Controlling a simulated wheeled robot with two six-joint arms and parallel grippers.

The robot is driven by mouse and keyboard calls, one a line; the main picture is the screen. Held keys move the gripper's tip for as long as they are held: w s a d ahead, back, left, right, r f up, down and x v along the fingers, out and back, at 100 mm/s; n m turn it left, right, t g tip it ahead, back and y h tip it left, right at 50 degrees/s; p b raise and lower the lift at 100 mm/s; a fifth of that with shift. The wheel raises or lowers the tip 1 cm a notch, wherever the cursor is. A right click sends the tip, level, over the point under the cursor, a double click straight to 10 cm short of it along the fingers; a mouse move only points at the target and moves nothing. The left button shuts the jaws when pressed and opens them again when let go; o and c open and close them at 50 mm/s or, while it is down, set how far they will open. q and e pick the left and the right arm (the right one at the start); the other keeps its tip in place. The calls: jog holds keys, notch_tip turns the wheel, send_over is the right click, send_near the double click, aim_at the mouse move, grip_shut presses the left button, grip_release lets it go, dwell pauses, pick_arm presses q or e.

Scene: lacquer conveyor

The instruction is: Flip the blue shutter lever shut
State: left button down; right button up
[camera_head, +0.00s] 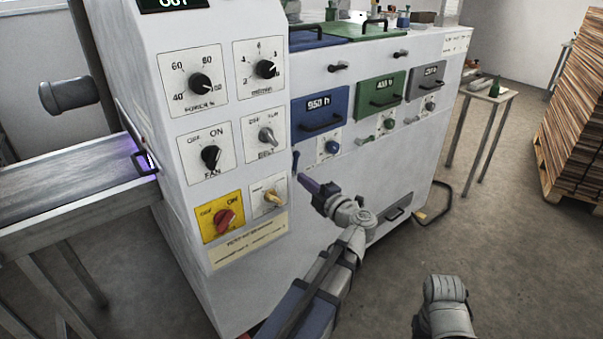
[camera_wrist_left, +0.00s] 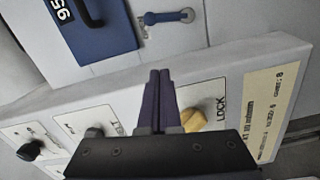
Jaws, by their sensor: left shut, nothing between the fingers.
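The blue shutter lever (camera_head: 295,162) is a small upright bar on the machine's white front, just below the left end of the blue drawer. In the left wrist view the lever (camera_wrist_left: 164,17) lies across the picture, with a grey round piece at its right end. My left gripper (camera_head: 309,186) is shut and empty, its dark purple fingers pointing toward the machine just below and right of the lever in the head view. The closed fingertips (camera_wrist_left: 158,74) appear apart from the lever in the left wrist view. My right gripper is not visible.
The control panel with black knobs, a yellow lock knob (camera_wrist_left: 193,119) and a red switch (camera_head: 226,220) projects left of the lever. The blue drawer (camera_head: 320,114) and green drawer (camera_head: 381,93) have protruding handles. A conveyor (camera_head: 70,188) stands at the left.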

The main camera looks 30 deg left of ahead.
aim_at(296, 163)
pick_arm(q)
jog(key=w+a, duration=0.4)
jog(key=a, duration=0.1)
jog(key=w+a, duration=0.2)
jog(key=w, duration=0.1)
jog(key=shift+a+f+b, duration=0.3)
jog(key=shift+f+b, duration=0.05)
jog(key=shift+w+d, duration=0.1)
jog(key=shift+w, duration=0.2)
